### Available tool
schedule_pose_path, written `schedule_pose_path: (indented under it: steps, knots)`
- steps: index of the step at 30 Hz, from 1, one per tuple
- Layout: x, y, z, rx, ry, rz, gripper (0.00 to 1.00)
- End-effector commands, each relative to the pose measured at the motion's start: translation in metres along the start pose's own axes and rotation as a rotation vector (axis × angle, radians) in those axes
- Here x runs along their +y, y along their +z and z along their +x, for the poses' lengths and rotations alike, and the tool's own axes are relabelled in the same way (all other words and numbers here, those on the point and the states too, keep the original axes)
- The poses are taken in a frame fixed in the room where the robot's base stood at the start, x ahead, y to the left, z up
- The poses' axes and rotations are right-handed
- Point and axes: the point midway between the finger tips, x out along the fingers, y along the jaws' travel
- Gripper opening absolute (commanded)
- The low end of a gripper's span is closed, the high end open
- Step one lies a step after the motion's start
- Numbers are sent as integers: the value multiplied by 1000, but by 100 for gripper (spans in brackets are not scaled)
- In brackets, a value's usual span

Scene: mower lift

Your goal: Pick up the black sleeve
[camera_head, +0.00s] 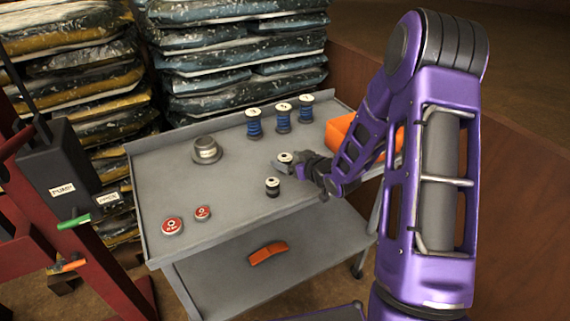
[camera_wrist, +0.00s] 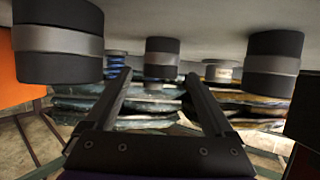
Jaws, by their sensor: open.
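Several short dark cylinders could be the black sleeve; I cannot tell which one it is. In the head view one dark cylinder (camera_head: 272,187) stands on the grey cart top and another (camera_head: 285,157), with a pale top, stands just behind my gripper (camera_head: 288,168). In the wrist view, which looks upside down, three black cylinders with grey bands show: left (camera_wrist: 57,40), middle (camera_wrist: 161,58) and right (camera_wrist: 273,65). The middle one lies ahead between the fingertips of my gripper (camera_wrist: 155,80). My gripper is open and empty. The third cylinder is hidden in the head view.
On the grey cart (camera_head: 155,190) stand blue spools (camera_head: 283,120), a grey flanged piece (camera_head: 207,151) and two red discs (camera_head: 172,226). An orange bin (camera_head: 342,126) is at the right, partly behind my arm. An orange piece (camera_head: 268,252) lies on the lower shelf. Stacked bags rise behind.

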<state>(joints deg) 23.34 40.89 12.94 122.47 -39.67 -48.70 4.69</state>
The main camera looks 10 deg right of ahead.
Motion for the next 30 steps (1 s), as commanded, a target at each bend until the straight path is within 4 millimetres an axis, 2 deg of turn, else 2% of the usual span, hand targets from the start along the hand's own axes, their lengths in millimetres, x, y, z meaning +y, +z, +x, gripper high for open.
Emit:
schedule_pose_path:
  steps: [3,9,23,24,30]
  knots:
    - [-1,1,7,-2,-1,1,88]
    - [0,0,6,-1,0,1,86]
    - [0,0,6,-1,0,0,3]
    - [0,0,6,-1,0,0,0]
    - [0,-1,6,2,0,-1,0]
